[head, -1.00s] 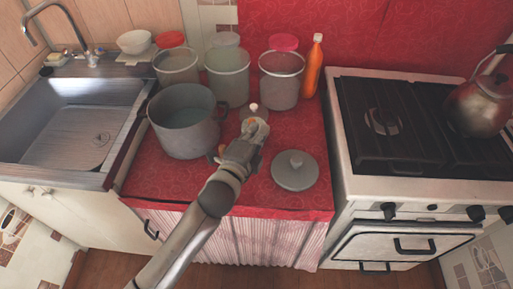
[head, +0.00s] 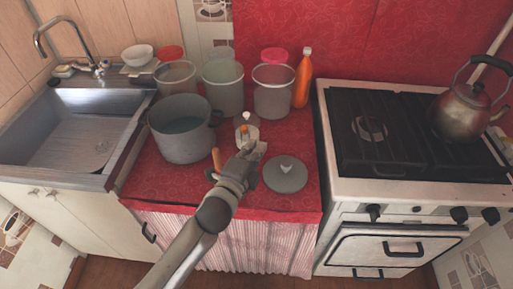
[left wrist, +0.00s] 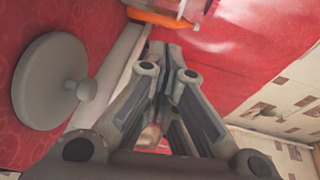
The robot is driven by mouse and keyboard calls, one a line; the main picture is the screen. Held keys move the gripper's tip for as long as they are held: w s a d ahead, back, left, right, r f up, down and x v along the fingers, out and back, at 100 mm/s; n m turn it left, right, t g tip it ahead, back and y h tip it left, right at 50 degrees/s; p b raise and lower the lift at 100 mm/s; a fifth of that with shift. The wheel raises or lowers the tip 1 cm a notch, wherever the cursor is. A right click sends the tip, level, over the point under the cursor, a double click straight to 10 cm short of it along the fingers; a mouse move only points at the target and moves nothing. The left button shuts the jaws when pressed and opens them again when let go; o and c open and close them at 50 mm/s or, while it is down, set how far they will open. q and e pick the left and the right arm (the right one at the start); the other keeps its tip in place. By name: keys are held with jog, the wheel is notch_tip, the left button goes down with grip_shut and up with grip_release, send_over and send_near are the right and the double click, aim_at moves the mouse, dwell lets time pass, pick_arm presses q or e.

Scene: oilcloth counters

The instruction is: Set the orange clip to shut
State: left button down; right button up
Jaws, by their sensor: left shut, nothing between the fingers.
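A small jar (head: 246,134) with a pale knob on its lid stands on the red counter, partly hidden by my left gripper. A small orange piece, which looks like the orange clip (head: 243,129), shows on its near side. I cannot tell whether it is open or shut. My left gripper (head: 255,148) is just in front of the jar, on the near side, and its fingers are shut and empty. I cannot tell if it touches the jar. In the left wrist view the shut fingers (left wrist: 160,50) show, but the clip cannot be made out. My right gripper is not in view.
A grey pot (head: 182,140) stands left of the jar, a grey lid (head: 285,177) lies to the right. An orange-brown stick-like piece (head: 216,160) is left of my gripper. Several canisters (head: 272,95) and an orange bottle (head: 302,80) stand behind; the stove (head: 345,185) is at right.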

pick_arm(q)
jog(key=s+a+f+n+g+y, duration=0.2)
jog(key=s+a+f+n+g, duration=0.3)
jog(key=s, duration=0.5)
jog(key=s+a+f+n+g+y+b, duration=0.1)
jog(key=s+a+f+n+g, duration=0.2)
jog(key=s+a+f+n, duration=0.4)
jog(key=s+a+f+n+g+y, duration=0.2)
jog(key=s+a+n+g, duration=0.4)
jog(key=s, duration=0.6)
notch_tip(320, 180, down, 27)
jog(key=s+d+n, duration=0.1)
jog(key=s, duration=0.1)
jog(key=s+a+f, duration=0.2)
jog(key=s+f, duration=1.3)
jog(key=s, duration=0.1)
jog(key=shift+a+f+g, duration=0.2)
jog(key=shift+a+g, duration=0.1)
jog(key=shift+g, duration=0.1)
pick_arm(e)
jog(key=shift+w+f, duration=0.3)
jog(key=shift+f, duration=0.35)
